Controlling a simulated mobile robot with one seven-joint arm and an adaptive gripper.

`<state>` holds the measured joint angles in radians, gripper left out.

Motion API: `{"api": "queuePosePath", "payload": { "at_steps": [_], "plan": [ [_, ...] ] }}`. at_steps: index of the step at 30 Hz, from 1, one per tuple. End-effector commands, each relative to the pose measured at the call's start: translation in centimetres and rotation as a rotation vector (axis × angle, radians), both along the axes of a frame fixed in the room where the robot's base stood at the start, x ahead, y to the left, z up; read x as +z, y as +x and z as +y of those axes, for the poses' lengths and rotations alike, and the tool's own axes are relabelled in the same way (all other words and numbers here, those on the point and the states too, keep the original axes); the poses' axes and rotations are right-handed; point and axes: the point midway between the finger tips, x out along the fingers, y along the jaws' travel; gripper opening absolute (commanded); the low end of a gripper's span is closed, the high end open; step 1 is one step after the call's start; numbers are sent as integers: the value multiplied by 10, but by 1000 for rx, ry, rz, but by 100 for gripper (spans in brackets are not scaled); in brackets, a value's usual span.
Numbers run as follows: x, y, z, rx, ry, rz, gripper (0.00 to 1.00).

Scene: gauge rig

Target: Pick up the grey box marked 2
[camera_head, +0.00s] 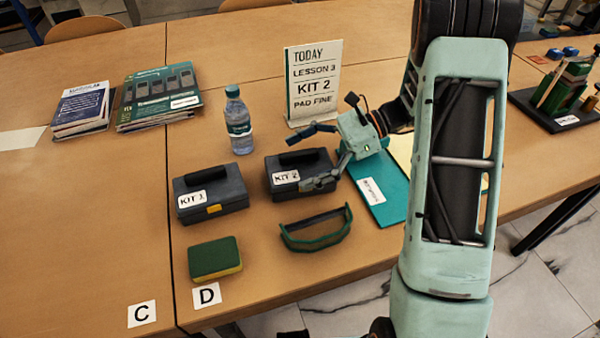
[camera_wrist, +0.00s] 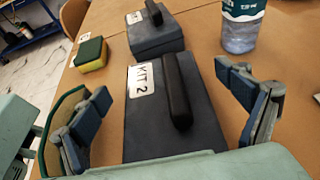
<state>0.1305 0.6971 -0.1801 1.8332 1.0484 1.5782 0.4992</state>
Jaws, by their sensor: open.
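The grey box marked KIT 2 (camera_head: 284,189) sits on the table in the head view, with a dark handle on its lid and a white label on its front. My gripper (camera_head: 312,158) is at its right side, with its two fingers spread at the far and near sides of the box. In the wrist view the KIT 2 box (camera_wrist: 150,125) and its handle lie between the open fingers of my gripper (camera_wrist: 168,88). I see a gap between each finger and the handle. Nothing is held.
A similar KIT 1 box (camera_head: 212,190) stands to the left. A water bottle (camera_head: 238,125) and a sign reading KIT 2 (camera_head: 313,80) stand behind. A green-framed goggle-like item (camera_head: 316,238) and a sponge (camera_head: 215,260) lie in front. A teal folder (camera_head: 378,190) lies to the right.

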Motion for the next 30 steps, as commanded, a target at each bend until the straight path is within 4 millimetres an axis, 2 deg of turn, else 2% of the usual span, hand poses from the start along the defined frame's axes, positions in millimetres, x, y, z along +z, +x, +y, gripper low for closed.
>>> {"api": "queuePosePath", "payload": {
  "at_steps": [9, 17, 30],
  "plan": [
    [-18, -8, 40, 3, 0, 0, 93],
    [-19, -9, 45, 0, -2, 0, 93],
    [-19, -9, 45, 0, -2, -1, 46]
  ]
}}
